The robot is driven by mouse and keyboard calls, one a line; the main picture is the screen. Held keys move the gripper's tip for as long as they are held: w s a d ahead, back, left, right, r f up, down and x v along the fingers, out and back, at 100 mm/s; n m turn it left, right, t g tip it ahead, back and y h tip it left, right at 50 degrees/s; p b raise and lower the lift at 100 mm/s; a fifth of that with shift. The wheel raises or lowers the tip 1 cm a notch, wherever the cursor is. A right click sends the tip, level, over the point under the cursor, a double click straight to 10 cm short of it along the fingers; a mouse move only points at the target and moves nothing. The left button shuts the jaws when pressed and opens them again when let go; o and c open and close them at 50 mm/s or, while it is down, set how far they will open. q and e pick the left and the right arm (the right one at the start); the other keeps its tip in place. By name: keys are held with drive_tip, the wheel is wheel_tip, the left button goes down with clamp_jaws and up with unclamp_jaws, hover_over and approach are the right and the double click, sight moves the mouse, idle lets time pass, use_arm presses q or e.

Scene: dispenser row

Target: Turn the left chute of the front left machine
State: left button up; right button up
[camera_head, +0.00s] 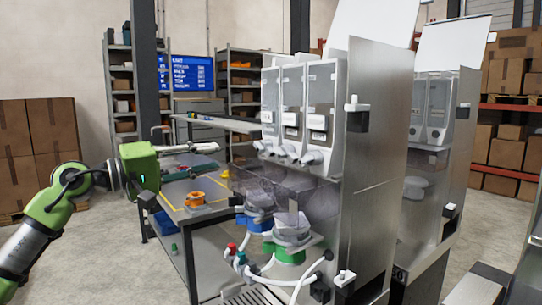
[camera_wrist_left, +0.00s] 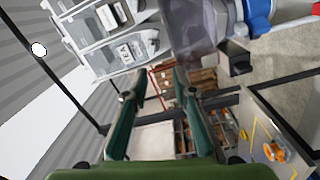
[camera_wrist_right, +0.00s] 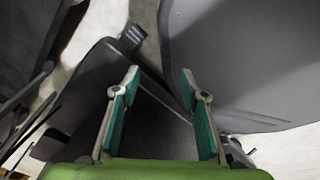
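The front left machine (camera_head: 378,150) is a tall metal dispenser with several clear hoppers (camera_head: 291,95) side by side at its top. Small grey-white chutes (camera_head: 266,147) stick out below them in a row; the left one is at the left end. My left gripper (camera_head: 207,148) points right toward the chutes, with a gap between. In the left wrist view the left gripper (camera_wrist_left: 155,88) is open with nothing between its fingers, and the hoppers show at upper left. My right gripper (camera_wrist_right: 163,85) is open and empty in the right wrist view and is not in the head view.
A second machine (camera_head: 432,150) stands behind to the right. Under the chutes are a clear bowl on a blue base (camera_head: 259,222) and one on a green base (camera_head: 290,256), with hoses. A work table (camera_head: 180,187) with an orange part (camera_head: 195,200) stands left.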

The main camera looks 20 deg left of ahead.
sight(255, 146)
use_arm(q)
drive_tip(key=w+d+m+p, duration=0.1)
drive_tip(key=w+d+p, duration=0.1)
drive_tip(key=w, duration=0.1)
drive_tip(key=w+d+r+p, duration=0.1)
drive_tip(key=w+d+p, duration=0.2)
drive_tip(key=w+d+r+m+p, duration=0.1)
drive_tip(key=w+d+p, duration=0.1)
drive_tip(key=w+p, duration=0.1)
drive_tip(key=shift+w+d+m, duration=0.15)
drive_tip(key=shift+w+m, duration=0.15)
drive_tip(key=shift+w, duration=0.05)
drive_tip(key=shift+w+d+f+p, duration=0.15)
drive_tip(key=shift+w+d+p, duration=0.1)
drive_tip(key=shift+w+p, duration=0.1)
use_arm(e)
wheel_tip(255, 146, up, 8)
drive_tip(key=s, duration=0.1)
drive_tip(key=shift+s, duration=0.3)
drive_tip(key=shift+d, duration=0.1)
use_arm(q)
clamp_jaws()
use_arm(e)
drive_tip(key=shift+d, duration=0.15)
